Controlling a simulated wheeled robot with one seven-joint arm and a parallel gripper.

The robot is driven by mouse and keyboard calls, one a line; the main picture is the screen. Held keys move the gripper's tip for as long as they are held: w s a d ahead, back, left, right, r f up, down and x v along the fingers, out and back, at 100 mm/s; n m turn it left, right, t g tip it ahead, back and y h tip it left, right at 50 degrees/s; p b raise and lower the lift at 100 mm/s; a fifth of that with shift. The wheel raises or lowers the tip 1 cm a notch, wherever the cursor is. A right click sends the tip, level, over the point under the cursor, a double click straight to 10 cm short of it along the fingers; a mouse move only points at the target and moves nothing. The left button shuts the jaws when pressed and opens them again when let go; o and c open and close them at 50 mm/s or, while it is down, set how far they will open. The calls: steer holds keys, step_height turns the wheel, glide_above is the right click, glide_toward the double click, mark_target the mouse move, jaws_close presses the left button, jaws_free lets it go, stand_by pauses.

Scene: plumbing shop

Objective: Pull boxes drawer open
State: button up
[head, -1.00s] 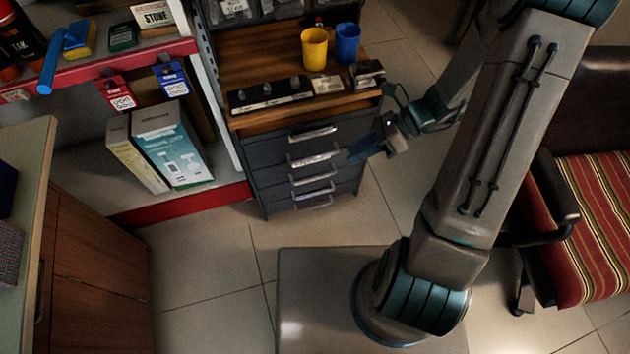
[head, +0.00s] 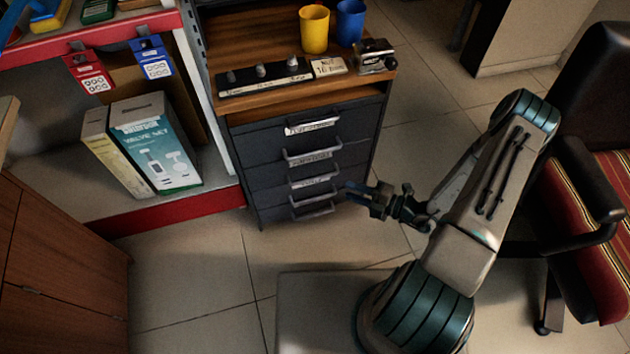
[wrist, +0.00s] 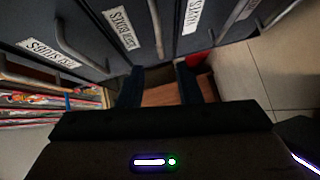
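The dark cabinet (head: 345,150) has several stacked drawers with pale labels and bar handles, and all look shut. In the wrist view, a label that seems to end in "BOXES" (wrist: 122,30) is on the second drawer from the left; the picture is turned, so this seems to be the second from the top. The same drawer seems to show in the head view (head: 355,154). My gripper (head: 352,193) is at the cabinet's lower right front. In the wrist view its two dark fingers (wrist: 158,88) are apart with nothing between them.
A yellow cup (head: 314,30) and a blue cup (head: 350,22) stand on the wooden cabinet top. A shelf with a valve set box (head: 160,145) is at left. A striped chair (head: 600,215) is at right. The tiled floor before the drawers is clear.

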mark_target(316, 178)
steer(key=b+x, duration=0.3)
steer(key=x, duration=0.9)
steer(key=shift+w+a+f+b, duration=0.1)
steer(key=shift+a+b, duration=0.25)
steer(key=shift+a, duration=0.05)
steer(key=shift+c, duration=0.3)
jaws_close()
